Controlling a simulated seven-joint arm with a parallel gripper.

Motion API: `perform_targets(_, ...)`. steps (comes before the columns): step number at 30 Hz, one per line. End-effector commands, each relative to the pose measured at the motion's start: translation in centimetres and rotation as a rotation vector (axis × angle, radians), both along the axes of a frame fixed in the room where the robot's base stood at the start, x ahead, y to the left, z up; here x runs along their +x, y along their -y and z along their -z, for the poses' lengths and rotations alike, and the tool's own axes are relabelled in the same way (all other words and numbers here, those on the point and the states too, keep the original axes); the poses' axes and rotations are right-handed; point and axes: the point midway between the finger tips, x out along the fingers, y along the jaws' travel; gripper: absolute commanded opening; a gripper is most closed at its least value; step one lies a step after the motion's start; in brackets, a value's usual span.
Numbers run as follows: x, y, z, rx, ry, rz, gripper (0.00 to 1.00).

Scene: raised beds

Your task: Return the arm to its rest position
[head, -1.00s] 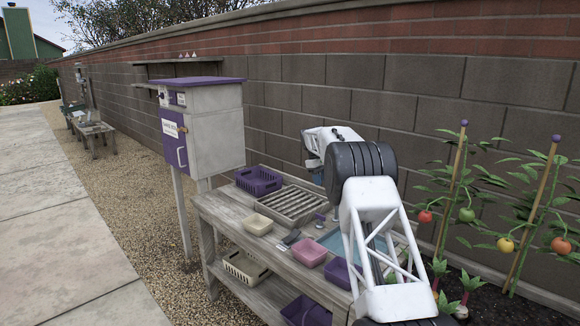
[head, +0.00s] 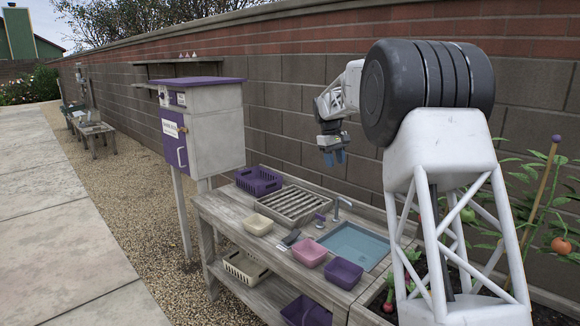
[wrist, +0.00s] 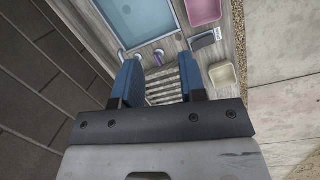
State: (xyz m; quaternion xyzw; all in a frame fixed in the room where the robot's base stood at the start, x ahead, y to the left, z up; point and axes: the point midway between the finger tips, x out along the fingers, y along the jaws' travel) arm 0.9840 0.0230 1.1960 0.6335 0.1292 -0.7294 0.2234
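My gripper (head: 335,159) hangs in the air above the back of the wooden bench (head: 215,214), in front of the block wall, with its blue fingers pointing down. In the wrist view my gripper (wrist: 160,66) has its two blue fingers spread apart. Nothing is between them but the bench far below. My white and black arm rises at the right of the head view and bends over toward the bench.
The bench holds a blue basin (head: 352,247), a tap (head: 338,208), a slatted rack (head: 292,204), a purple basket (head: 259,181), a cream tub (head: 258,224), a pink tub (head: 310,252) and a purple tub (head: 343,272). A cabinet (head: 215,130) stands left. Tomato plants (head: 540,205) grow right.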

Motion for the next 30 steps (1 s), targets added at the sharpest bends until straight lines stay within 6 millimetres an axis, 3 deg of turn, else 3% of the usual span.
perform_targets(12, -9.2, 0.8, -4.1, 0.023, 0.059, 0.068, 0.38)
perform_targets(30, -23.3, 1.8, -6.9, 0.056, 0.139, 0.171, 0.38)
